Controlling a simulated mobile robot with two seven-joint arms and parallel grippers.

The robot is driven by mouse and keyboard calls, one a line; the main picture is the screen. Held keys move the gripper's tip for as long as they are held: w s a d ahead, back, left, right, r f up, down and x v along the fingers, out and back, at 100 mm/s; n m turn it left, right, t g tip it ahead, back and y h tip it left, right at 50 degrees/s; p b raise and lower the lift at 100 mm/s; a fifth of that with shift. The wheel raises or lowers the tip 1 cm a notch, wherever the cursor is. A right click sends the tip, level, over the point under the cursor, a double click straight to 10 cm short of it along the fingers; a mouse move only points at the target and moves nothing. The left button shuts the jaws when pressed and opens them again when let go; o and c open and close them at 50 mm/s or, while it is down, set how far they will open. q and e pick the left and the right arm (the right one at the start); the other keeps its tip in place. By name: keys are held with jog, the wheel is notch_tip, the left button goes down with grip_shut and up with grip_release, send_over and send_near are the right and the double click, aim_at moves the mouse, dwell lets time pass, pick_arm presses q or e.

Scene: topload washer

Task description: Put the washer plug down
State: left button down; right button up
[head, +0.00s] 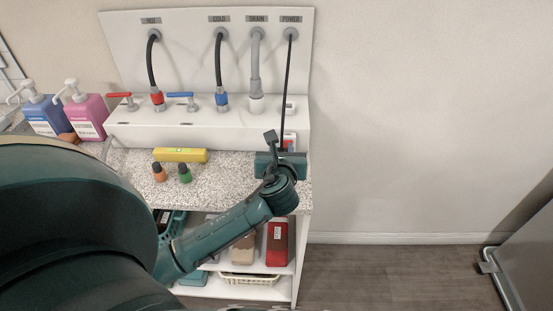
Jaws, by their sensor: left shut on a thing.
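The black power cord (286,90) hangs from the outlet marked POWER (290,34) down to my left gripper (280,145). My left gripper is shut on the washer plug at the cord's lower end, above the right end of the speckled counter. The plug itself is mostly hidden by the gripper. A small red and white item (290,137) shows right behind the gripper; I cannot tell whether it touches it. My right gripper is not in view.
Blue (44,115) and pink (86,117) pump bottles stand at left. Hoses and red and blue valves line the white panel. Shelves below hold goods.

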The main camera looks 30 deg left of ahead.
pick_arm(q)
jog(key=shift+f+b, duration=0.35)
jog(key=shift+f, duration=1.8)
jog(key=shift+f, duration=0.15)
jog(key=c, duration=1.1)
grip_release()
jog(key=shift+c, duration=0.2)
